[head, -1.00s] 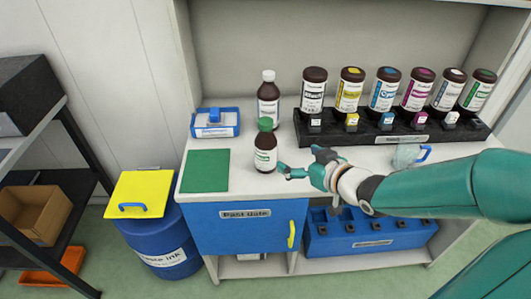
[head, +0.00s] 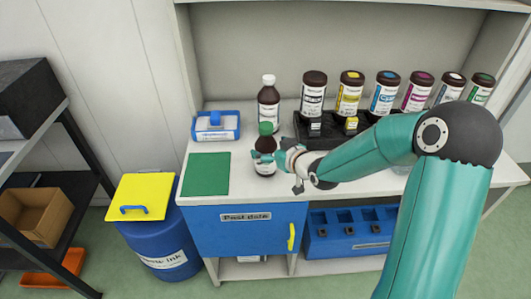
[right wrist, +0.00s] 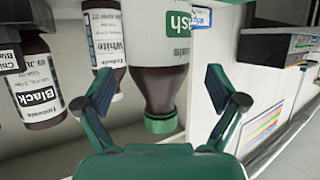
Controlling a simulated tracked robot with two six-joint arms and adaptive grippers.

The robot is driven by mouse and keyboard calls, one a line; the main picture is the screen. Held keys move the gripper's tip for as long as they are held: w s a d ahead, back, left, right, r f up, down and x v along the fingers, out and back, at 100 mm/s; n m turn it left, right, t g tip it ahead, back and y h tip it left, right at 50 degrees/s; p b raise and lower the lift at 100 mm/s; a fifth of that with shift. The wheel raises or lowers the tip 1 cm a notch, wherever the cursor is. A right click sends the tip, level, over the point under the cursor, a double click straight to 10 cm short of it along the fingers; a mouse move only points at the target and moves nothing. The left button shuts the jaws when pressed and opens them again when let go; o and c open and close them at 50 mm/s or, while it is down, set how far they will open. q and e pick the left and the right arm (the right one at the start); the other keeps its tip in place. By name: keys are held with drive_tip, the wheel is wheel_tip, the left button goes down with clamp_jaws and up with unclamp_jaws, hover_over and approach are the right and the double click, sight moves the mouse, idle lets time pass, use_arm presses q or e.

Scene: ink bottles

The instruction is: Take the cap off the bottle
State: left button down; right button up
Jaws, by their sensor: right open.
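The small brown bottle (head: 265,168) with a green cap (head: 265,128) stands upright on the white counter, beside the green mat. In the right wrist view the bottle (right wrist: 160,88) appears upside down, with its green cap (right wrist: 160,123) still on its neck. My right gripper (head: 268,156) is at the bottle, its fingers covering part of the label. In the right wrist view my right gripper (right wrist: 160,80) is open, one finger on each side of the bottle, with gaps visible. My left gripper is out of view.
A taller white-capped bottle (head: 268,104) stands just behind. Several ink bottles stand in a black rack (head: 325,133) to the right. The green mat (head: 208,174) is empty. A blue-and-white box (head: 216,125) is at back left, and a yellow-lidded blue drum (head: 162,235) stands left of the counter.

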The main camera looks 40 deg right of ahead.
sight(266, 125)
drive_tip(key=shift+x, duration=1.5)
drive_tip(key=shift+d, duration=0.1)
drive_tip(key=c, duration=1.6)
drive_tip(key=shift+o, duration=0.2)
drive_tip(key=shift+r, duration=0.1)
drive_tip(key=shift+r, duration=0.1)
wheel_tip(266, 125, up, 11)
drive_tip(key=shift+r, duration=0.1)
wheel_tip(266, 125, up, 9)
drive_tip(key=p, duration=0.4)
